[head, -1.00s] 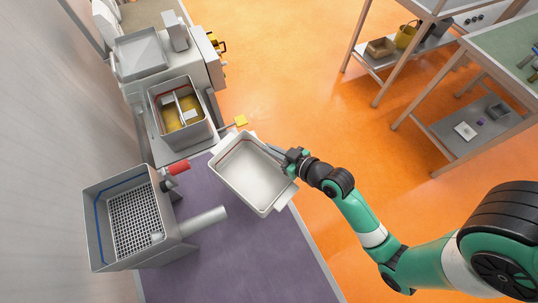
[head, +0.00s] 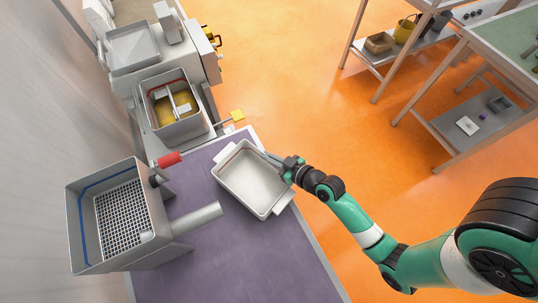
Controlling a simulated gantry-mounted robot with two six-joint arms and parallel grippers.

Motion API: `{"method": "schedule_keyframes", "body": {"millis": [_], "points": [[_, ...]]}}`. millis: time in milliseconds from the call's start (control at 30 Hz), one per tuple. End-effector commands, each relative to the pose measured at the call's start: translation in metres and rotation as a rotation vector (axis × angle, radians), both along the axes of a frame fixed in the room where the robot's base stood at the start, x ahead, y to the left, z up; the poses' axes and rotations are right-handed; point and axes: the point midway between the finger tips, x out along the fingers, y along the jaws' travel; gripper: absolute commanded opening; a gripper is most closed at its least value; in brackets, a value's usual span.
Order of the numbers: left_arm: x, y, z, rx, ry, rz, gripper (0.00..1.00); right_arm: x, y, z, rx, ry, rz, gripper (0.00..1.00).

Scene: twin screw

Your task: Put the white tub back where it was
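The white tub (head: 249,181) is a rectangular, empty-looking tray with a flange at each end. It is over the purple bench top (head: 232,254), near the bench's right edge. I cannot tell whether its base touches the bench. My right gripper (head: 288,169) is at the tub's right rim and appears shut on it. The fingertips are small and partly hidden by the wrist. My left gripper is not in view.
A grey bin with a grid floor (head: 120,215) and a round pipe (head: 196,219) stand left of the tub. Shelves (head: 456,127) stand at right.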

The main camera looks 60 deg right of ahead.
Motion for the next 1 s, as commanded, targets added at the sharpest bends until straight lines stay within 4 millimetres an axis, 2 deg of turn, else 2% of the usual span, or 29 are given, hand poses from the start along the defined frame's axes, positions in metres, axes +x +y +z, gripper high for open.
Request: {"method": "schedule_keyframes", "body": {"millis": [300,400,467,500,833,1000], "points": [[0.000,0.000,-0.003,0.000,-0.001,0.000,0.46,0.001,0.000,-0.003,-0.001,-0.004,0.000,0.00],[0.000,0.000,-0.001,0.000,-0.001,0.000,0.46,0.000,0.000,-0.001,0.000,-0.002,0.000,0.21],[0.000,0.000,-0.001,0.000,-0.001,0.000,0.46,0.000,0.000,-0.001,0.000,-0.002,0.000,0.32],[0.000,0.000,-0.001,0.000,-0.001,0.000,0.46,0.000,0.000,-0.001,0.000,-0.002,0.000,0.33],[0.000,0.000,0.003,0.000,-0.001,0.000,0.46,-0.001,0.000,0.004,-0.001,-0.002,-0.001,0.33],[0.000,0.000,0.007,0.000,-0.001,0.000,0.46,-0.028,0.004,0.014,0.000,-0.001,-0.004,0.33]]}}
